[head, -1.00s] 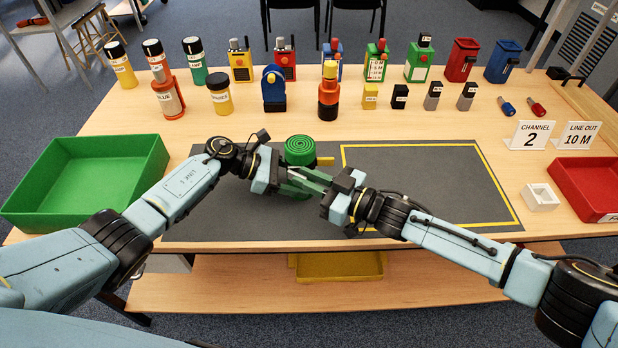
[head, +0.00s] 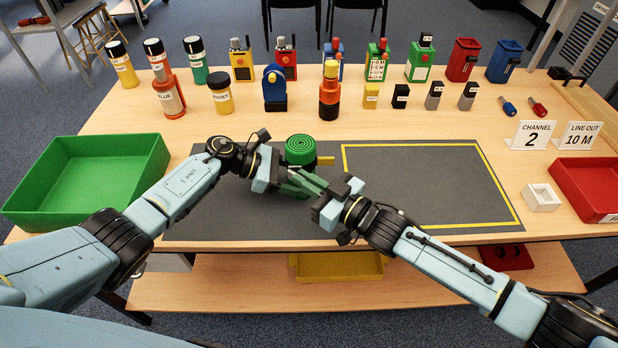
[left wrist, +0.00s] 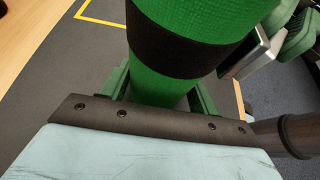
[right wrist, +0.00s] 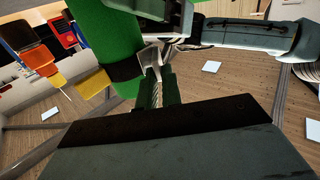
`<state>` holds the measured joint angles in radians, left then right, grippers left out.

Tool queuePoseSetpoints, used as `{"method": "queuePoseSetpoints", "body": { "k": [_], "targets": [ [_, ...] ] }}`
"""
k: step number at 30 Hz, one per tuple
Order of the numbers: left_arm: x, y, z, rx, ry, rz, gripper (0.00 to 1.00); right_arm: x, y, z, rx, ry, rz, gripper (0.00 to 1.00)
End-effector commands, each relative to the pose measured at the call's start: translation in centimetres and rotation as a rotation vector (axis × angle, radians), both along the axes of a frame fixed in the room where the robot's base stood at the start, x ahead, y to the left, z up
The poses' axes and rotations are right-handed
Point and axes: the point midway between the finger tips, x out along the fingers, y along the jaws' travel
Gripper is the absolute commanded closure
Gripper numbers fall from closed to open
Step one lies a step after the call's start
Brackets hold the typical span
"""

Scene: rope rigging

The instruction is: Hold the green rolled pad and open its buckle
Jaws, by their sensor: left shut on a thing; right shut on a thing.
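The green rolled pad (head: 299,150) stands upright on the grey mat, its spiral end facing up. In the left wrist view the pad (left wrist: 185,22) has a black strap (left wrist: 165,50) around it, with a metal buckle (left wrist: 250,57) on its right side. My left gripper (left wrist: 160,93) is shut on the pad, a finger on either side. My right gripper (head: 300,184) reaches the pad's near side from the right. In the right wrist view its fingers (right wrist: 160,82) are shut at the metal buckle (right wrist: 152,56); the exact contact is partly hidden.
A yellow piece (head: 326,160) sticks out beside the pad. The grey mat (head: 225,215) has a clear yellow-outlined area on its right. A green tray (head: 85,215) stands left, a red tray (head: 590,180) right. Several bottles and devices line the back.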

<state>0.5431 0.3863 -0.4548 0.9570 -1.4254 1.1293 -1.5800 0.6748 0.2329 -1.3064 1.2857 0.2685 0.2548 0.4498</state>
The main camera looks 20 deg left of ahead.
Motion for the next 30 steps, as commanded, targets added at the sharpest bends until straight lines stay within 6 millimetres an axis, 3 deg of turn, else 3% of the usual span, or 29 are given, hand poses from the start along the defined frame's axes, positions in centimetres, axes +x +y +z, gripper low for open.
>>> {"method": "queuePoseSetpoints", "body": {
  "k": [6,18,30],
  "targets": [
    [0.0,-0.2,0.0,-0.002,0.001,-0.001,0.66,-1.3,0.9,0.2,0.014,0.007,-0.151,1.00],
    [0.0,-0.2,0.0,-0.002,0.001,-0.001,0.66,-2.0,1.7,0.5,0.014,0.001,-0.408,1.00],
    [-0.1,-0.2,-0.1,0.000,0.002,-0.001,0.66,-2.1,1.9,0.5,0.008,-0.004,-0.522,1.00]
  ]
}}
